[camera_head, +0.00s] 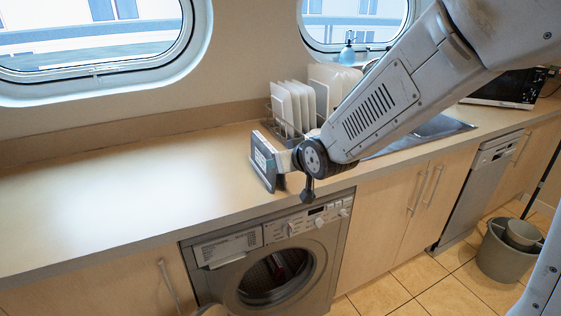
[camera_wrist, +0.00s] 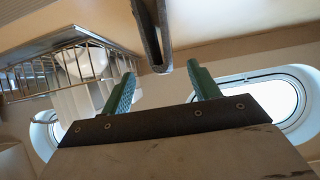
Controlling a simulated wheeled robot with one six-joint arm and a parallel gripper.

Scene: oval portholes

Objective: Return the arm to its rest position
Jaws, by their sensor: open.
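My arm reaches in from the upper right in the head view, and my gripper (camera_head: 265,160) is over the front part of the worktop, above the washing machine. Its fingertips are hard to make out there. In the wrist view the two green fingers of my gripper (camera_wrist: 160,70) stand well apart, with nothing held between them. A dark narrow bar (camera_wrist: 153,38) shows beyond the fingertips; I cannot tell what it is.
The worktop (camera_head: 110,200) is bare at left. A rack of white plates (camera_head: 290,108) stands close behind my gripper; a wire rack (camera_wrist: 75,62) shows in the wrist view. A washing machine (camera_head: 215,251) is below. A bucket (camera_head: 505,255) stands on the floor at right.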

